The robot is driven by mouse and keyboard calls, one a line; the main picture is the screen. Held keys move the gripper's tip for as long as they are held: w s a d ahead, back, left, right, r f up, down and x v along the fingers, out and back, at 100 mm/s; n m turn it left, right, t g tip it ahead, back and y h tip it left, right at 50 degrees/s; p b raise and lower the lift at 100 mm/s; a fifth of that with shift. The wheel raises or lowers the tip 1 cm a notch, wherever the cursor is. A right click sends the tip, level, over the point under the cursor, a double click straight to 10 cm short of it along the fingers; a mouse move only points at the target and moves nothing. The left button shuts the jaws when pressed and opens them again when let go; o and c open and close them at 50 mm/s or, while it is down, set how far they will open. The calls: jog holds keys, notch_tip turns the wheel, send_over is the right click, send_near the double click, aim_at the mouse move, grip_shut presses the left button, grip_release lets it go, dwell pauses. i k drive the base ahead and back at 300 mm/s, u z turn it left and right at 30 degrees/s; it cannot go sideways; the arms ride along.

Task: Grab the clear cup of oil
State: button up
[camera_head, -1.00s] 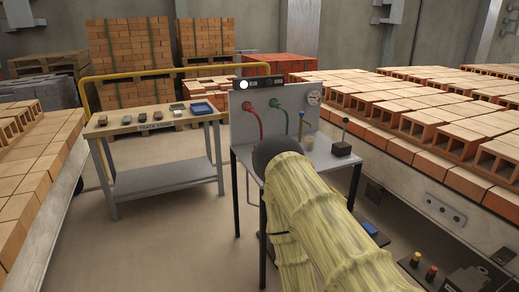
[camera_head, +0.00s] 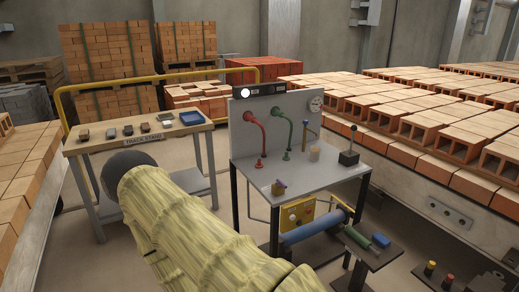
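A small pale tan cup-like thing (camera_head: 314,153) stands upright on the grey metal bench (camera_head: 262,176), toward its back right. It looks like the clear cup of oil, but it is too small to tell what is in it. My arm in its yellow fabric sleeve (camera_head: 185,222) reaches up from the bottom and ends in a dark rounded part, left of the bench and in front of the table marked track stand. My gripper's fingers do not show. The arm is apart from the cup in the picture.
The bench also holds a red pipe (camera_head: 260,132), a green pipe (camera_head: 303,133), a black lever box (camera_head: 349,150) and a small purple-and-tan thing (camera_head: 279,187). A low stand (camera_head: 372,255) is in front at right. Brick rows (camera_head: 455,130) flank the bench's right.

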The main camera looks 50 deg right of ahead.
aim_at(315, 151)
jog(key=i, duration=1.4)
jog(key=z, duration=1.35)
jog(key=i, duration=0.75)
jog(key=z, duration=0.75)
